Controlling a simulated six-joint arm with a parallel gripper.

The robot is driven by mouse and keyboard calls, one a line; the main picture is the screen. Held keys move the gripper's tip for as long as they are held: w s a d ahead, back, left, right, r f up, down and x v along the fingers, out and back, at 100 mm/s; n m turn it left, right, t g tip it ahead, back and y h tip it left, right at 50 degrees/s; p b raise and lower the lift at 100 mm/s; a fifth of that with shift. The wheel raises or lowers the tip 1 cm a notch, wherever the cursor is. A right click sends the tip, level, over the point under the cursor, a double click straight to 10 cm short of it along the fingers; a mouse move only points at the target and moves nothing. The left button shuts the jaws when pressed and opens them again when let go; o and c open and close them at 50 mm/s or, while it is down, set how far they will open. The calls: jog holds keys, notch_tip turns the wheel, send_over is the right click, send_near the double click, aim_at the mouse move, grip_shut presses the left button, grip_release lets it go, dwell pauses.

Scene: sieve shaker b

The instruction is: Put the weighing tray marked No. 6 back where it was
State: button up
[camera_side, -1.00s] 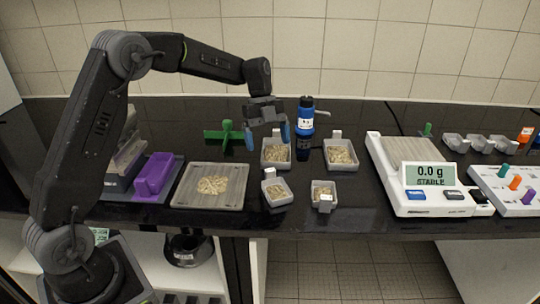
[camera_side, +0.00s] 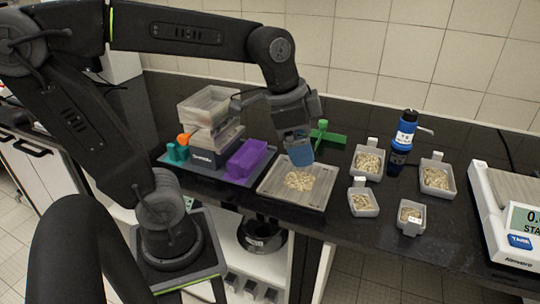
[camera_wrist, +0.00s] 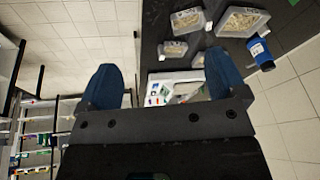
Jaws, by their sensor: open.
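Several small grey weighing trays holding pale pieces stand on the dark bench in the side view: back left (camera_side: 367,178), back right (camera_side: 436,192), front left (camera_side: 364,212) and front right (camera_side: 407,230). Their labels are too small to read, so I cannot tell which is No. 6. My gripper (camera_side: 299,150), with blue fingertips, is above the square grey pan (camera_side: 318,205), left of the trays. In the wrist view my gripper (camera_wrist: 165,80) has its fingers apart and nothing between them. Some trays show at the top of that view.
A blue bottle (camera_side: 405,135) stands behind and between the back trays. A green cross-shaped piece (camera_side: 325,135) lies behind the pan. A purple block (camera_side: 247,158) and stacked boxes (camera_side: 208,105) are to the left. A balance (camera_side: 510,200) is at the right, partly cut off.

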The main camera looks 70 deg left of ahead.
jog(key=s+f+n+t, duration=0.1)
jog(key=s+f+n, duration=0.1)
jog(key=s+n, duration=0.3)
jog(key=shift+s+d+t+y, duration=0.3)
jog(key=shift+s+t, duration=0.1)
jog(key=shift+s, duration=0.25)
